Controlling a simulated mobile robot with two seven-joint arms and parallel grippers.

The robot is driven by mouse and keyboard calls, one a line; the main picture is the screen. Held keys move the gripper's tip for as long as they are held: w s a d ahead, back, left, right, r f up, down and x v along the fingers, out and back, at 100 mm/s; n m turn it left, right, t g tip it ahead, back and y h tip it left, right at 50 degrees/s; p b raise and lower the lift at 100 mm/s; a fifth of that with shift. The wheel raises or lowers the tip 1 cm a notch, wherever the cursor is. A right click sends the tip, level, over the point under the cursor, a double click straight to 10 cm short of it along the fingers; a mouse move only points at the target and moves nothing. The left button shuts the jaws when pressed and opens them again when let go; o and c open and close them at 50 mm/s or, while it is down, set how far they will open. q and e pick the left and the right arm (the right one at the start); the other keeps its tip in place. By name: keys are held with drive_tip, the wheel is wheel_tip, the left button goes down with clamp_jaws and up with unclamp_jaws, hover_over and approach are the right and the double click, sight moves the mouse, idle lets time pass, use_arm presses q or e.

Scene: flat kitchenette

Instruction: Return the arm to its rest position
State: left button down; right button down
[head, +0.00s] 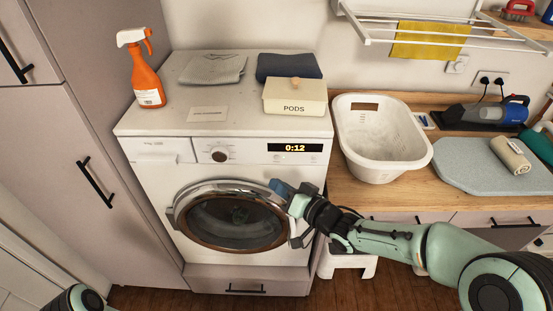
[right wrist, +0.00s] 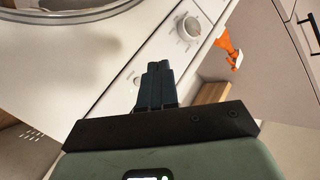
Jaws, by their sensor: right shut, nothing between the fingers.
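My right gripper (head: 281,188) is in front of the white washing machine (head: 150,185), by the upper right edge of its round door (head: 190,198). Its dark fingers are together and empty. In the right wrist view the shut fingers (right wrist: 156,78) point at the machine's front panel; contact cannot be told. The door looks closed, and the display (head: 295,148) reads 0:12. My right arm stretches in from the lower right. Only a piece of my left arm shows at the lower left edge; its gripper is out of view.
On the machine stand an orange spray bottle (head: 147,80), a PODS box (head: 295,97) and folded cloths (head: 289,66). A white basket (head: 384,165) and an ironing board (head: 480,168) with a rolled towel (head: 511,154) lie on the right counter. A white stool (head: 345,265) is below.

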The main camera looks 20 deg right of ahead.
drive_tip(key=s+f+m+g+h, duration=0.1)
drive_tip(key=s+f+g+h, duration=0.2)
drive_tip(key=f, duration=1.1)
drive_tip(key=s+f+m+g, duration=0.2)
drive_tip(key=s+f+g, duration=0.25)
drive_tip(key=f, duration=1.05)
drive_tip(key=s+f+g, duration=0.2)
drive_tip(key=s+f, duration=0.3)
drive_tip(key=s, duration=0.3)
drive_tip(key=s+a+f+g+h, duration=0.1)
drive_tip(key=s+f+g, duration=0.2)
drive_tip(key=s+f, duration=0.2)
drive_tip(key=s+f+g, duration=0.3)
drive_tip(key=s+f, duration=0.2)
drive_tip(key=s, duration=0.6)
drive_tip(key=shift+s+a+f+n, duration=0.15)
drive_tip(key=shift+s+n, duration=0.15)
